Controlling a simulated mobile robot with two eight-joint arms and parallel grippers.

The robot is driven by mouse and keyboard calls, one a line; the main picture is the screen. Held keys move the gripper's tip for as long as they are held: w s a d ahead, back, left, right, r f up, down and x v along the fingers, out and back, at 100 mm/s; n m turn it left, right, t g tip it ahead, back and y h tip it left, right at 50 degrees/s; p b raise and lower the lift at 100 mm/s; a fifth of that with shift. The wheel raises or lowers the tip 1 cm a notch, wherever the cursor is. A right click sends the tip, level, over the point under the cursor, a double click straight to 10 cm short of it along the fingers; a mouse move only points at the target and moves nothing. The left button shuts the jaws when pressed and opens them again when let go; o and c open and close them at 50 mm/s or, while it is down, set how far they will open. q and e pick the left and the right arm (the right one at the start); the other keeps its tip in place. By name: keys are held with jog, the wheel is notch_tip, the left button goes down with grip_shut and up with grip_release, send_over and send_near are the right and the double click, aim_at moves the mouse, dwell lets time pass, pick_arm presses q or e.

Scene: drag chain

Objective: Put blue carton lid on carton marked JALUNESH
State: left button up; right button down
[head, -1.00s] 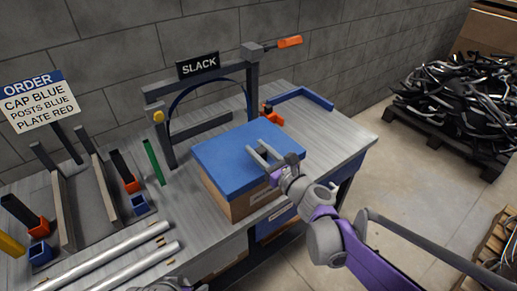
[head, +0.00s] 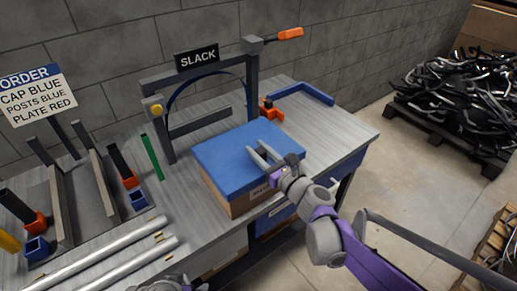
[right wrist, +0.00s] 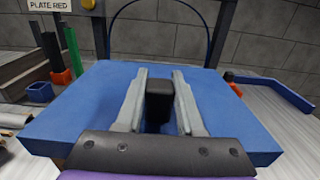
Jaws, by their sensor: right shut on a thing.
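The blue carton lid (head: 225,150) lies flat over the top of a brown carton (head: 217,194) on the bench. It also shows in the right wrist view (right wrist: 85,110), with a black knob (right wrist: 160,101) at its middle. My right gripper (head: 264,152) is over the lid, with its two grey fingers on either side of the knob, shut on it. The carton's front label (head: 261,191) is partly hidden by my right arm and too small to read. A bit of my left arm shows at the bottom edge; its fingers are out of sight.
A grey frame with a SLACK sign (head: 197,57) and a blue hoop stands behind the carton. A blue L-shaped rail (head: 305,91) and an orange clamp (head: 270,110) lie behind right. Silver tubes (head: 115,247) lie front left. The bench's right end is clear.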

jog(key=shift+f+b, duration=0.35)
jog(key=shift+f, duration=0.25)
jog(key=shift+c, duration=2.2)
grip_release()
jog(key=v, duration=1)
jog(key=shift+s+d, duration=0.25)
jog(key=shift+s, duration=0.05)
